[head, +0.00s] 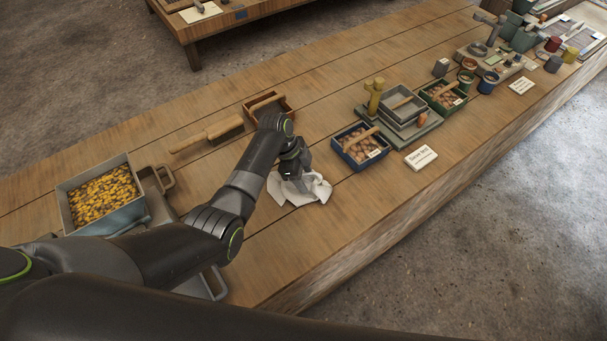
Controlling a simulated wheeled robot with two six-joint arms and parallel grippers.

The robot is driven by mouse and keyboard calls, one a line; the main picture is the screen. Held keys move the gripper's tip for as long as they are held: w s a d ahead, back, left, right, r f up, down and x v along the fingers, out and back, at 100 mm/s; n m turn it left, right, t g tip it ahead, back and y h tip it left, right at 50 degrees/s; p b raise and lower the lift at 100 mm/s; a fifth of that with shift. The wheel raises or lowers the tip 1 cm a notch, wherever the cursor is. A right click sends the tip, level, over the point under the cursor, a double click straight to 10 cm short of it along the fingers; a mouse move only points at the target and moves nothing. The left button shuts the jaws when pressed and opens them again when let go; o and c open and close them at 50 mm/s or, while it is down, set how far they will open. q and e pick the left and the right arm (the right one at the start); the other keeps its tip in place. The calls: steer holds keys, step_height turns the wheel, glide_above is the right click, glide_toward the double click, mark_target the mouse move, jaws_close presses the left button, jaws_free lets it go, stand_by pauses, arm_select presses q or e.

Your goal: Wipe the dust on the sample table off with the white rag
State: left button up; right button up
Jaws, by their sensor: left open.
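The white rag (314,189) lies crumpled on the long wooden table (285,248), left of the middle of the view. My left gripper (294,180) points down right over the rag. It is open, with its fingertips at the cloth, and hides part of it. I cannot tell whether the fingertips touch the rag. No dust can be made out clearly on the wood. My right gripper is not in view.
A bin of yellow pieces (103,197), a wooden-handled brush (207,136) and a small brown box (268,104) stand at left. A blue crate (359,146), a white label card (421,157) and grey trays (405,106) stand right of the rag. Bare wood lies in front of the rag.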

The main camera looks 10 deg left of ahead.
arm_select(q)
steer(key=o, duration=0.3)
steer(key=shift+o, duration=0.2)
steer(key=shift+f, duration=0.15)
steer(key=shift+f+b, duration=0.85)
steer(key=shift+f, duration=0.15)
steer(key=shift+r, duration=0.15)
steer(key=shift+c, duration=0.7)
jaws_close()
